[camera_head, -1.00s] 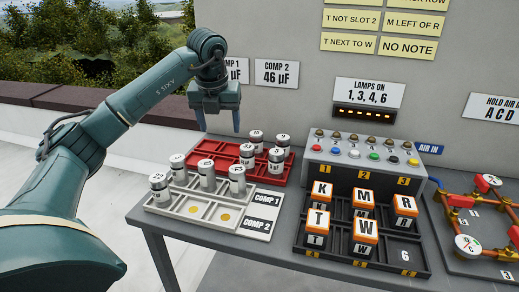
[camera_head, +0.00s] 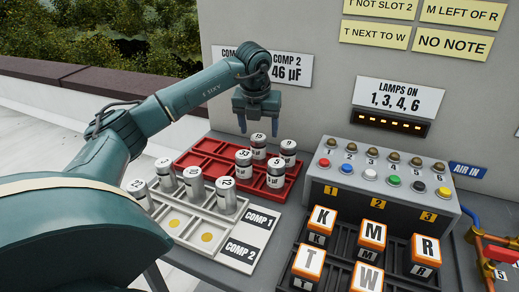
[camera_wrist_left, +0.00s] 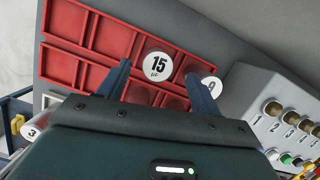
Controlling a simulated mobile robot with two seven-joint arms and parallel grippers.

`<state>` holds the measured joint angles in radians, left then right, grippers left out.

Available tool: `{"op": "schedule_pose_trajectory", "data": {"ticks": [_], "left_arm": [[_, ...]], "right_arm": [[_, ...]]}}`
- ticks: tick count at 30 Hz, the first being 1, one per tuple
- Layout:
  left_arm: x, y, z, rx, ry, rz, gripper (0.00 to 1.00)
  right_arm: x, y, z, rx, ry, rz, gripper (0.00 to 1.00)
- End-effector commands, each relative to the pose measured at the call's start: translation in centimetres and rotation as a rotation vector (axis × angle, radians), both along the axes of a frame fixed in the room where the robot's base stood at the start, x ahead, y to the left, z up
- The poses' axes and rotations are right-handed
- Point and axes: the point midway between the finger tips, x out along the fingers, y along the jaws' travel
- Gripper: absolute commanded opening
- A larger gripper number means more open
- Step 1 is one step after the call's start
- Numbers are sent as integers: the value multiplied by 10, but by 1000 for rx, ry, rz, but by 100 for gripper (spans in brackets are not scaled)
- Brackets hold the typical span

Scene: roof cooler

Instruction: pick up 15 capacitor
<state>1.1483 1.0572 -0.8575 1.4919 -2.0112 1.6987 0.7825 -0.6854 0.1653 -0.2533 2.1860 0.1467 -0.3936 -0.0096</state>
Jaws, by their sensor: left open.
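The 15 capacitor (camera_head: 258,146) is a silver can with a white numbered top, standing in the back row of the red tray (camera_head: 197,158). In the left wrist view the 15 capacitor (camera_wrist_left: 158,62) shows between the finger directions of my left gripper (camera_wrist_left: 162,75). My left gripper (camera_head: 257,124) is open and empty, pointing down just above the 15 capacitor. The fingers do not visibly hold it. My right gripper is in neither view.
Capacitors 9 (camera_head: 288,153), 33 (camera_head: 244,165) and 3 (camera_head: 275,172) stand near it in the red tray. The grey tray (camera_head: 228,228) in front holds several capacitors. The lamp box (camera_head: 385,170) stands to the right; a wall rises behind.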

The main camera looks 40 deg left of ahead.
Motion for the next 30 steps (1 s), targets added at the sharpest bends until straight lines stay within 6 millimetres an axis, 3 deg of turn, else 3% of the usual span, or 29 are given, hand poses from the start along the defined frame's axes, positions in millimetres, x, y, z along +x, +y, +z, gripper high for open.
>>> {"op": "schedule_pose_trajectory", "data": {"ticks": [8, 16, 26, 30], "left_arm": [[4, 3, -23, 0, 2, -1, 65], [9, 9, -61, 0, 1, 1, 65], [10, 10, -66, 0, -1, 0, 64], [10, 9, -66, 0, -1, 0, 53]], "right_arm": [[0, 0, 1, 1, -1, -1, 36], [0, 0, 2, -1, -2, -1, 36], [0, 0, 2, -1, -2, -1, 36], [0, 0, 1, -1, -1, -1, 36]]}}
